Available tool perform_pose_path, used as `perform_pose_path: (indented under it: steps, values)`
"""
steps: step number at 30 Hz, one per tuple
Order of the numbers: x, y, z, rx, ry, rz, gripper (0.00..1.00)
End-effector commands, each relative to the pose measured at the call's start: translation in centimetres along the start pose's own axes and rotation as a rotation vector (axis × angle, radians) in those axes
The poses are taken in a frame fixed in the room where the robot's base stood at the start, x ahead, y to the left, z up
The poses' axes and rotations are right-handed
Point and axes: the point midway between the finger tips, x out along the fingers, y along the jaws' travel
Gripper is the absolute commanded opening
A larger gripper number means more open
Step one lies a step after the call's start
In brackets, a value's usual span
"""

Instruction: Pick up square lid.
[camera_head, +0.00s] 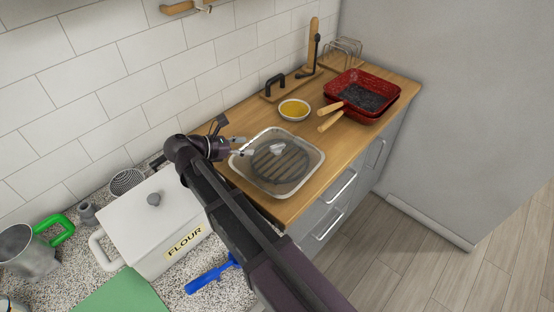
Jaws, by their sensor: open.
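A clear square lid (298,182) with a pale rim and a light knob near its middle lies on the wooden counter. A dark, round, ribbed shape shows through it. My gripper (245,146) is open at the lid's left edge, with its fingers pointing right toward the knob. A small gap seems to separate the fingertips from the knob; whether they touch the rim I cannot tell. My arm crosses in front of the lid's lower left side.
A white flour box (135,222) with a grey-knobbed lid stands left of my arm. A yellow-filled bowl (294,109) and red pans (372,88) with wooden handles are behind the lid. A blue-handled tool (208,276) lies below. The tiled wall bounds the back.

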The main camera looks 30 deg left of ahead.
Motion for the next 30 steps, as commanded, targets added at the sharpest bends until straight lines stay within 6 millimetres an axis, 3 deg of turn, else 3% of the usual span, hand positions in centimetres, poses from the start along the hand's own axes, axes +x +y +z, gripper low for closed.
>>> perform_pose_path:
  steps: [3, 9, 25, 30]
  values:
    - [2.1, -0.1, -0.3, 0.001, 0.000, -0.002, 0.64]
    - [4.4, -0.1, -0.2, 0.000, 0.000, -0.001, 0.64]
    - [5.1, 0.0, -0.1, 0.000, 0.000, 0.000, 0.64]
    - [6.4, -0.1, -0.2, 0.001, 0.000, -0.002, 0.64]
